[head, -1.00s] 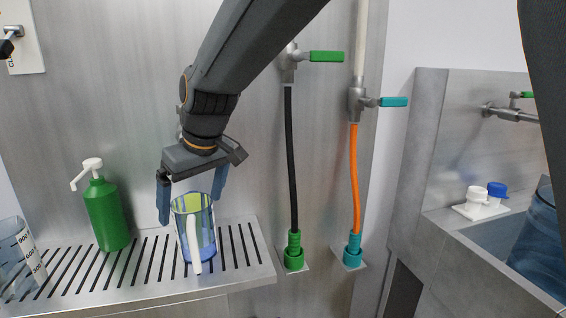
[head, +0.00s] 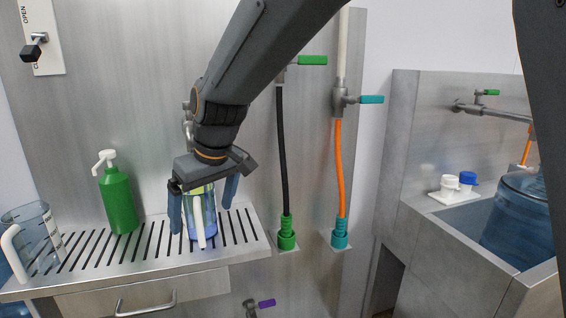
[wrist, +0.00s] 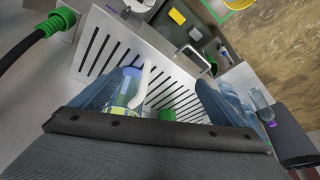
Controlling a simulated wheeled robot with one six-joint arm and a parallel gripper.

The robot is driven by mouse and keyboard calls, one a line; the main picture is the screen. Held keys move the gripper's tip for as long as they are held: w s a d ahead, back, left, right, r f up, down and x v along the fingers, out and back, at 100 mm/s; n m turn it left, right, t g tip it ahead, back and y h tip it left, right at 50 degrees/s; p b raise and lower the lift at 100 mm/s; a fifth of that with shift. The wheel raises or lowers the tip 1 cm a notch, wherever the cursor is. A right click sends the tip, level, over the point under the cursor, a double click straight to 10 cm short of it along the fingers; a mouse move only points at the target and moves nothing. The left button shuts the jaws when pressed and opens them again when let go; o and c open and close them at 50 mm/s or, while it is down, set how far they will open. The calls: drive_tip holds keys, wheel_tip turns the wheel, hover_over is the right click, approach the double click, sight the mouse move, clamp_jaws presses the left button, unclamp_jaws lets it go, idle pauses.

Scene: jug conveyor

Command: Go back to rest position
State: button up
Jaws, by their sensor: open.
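My gripper (head: 203,206) is open, pointing down over the slotted metal shelf (head: 95,272). A clear blue jug (head: 208,218) with a white handle stands on the shelf below the gripper. In the head view the jug shows between or just behind the two blue fingers, and the gripper hides its upper part. In the wrist view the jug (wrist: 122,90) lies close to the left finger, with the white handle towards the middle. I cannot tell whether the finger touches it.
A green pump bottle (head: 119,200) and another clear jug (head: 33,240) stand on the shelf to the left. A black hose (head: 283,150) and an orange hose (head: 340,170) hang to the right. A sink with a large blue bottle (head: 520,220) is at far right.

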drive_tip(key=s+d+f+m+h, duration=0.1)
drive_tip(key=d+f+m, duration=0.25)
drive_tip(key=d, duration=0.75)
drive_tip(key=s+d+f+m+h, duration=0.15)
drive_tip(key=d+f, duration=0.35)
drive_tip(key=d, duration=0.6)
drive_tip(key=s+d+f+m, duration=0.2)
drive_tip(key=s+d+f, duration=0.1)
drive_tip(key=s+d, duration=0.2)
drive_tip(key=s+d+f+m+g, duration=0.1)
drive_tip(key=s+d+f+m, duration=0.1)
drive_tip(key=s+d, duration=0.3)
drive_tip(key=d+f, duration=0.1)
drive_tip(key=d, duration=0.3)
drive_tip(key=shift+s+d+f+m+g+h, duration=0.3)
drive_tip(key=shift+s+f+m+h, duration=0.05)
drive_tip(key=shift+m, duration=0.05)
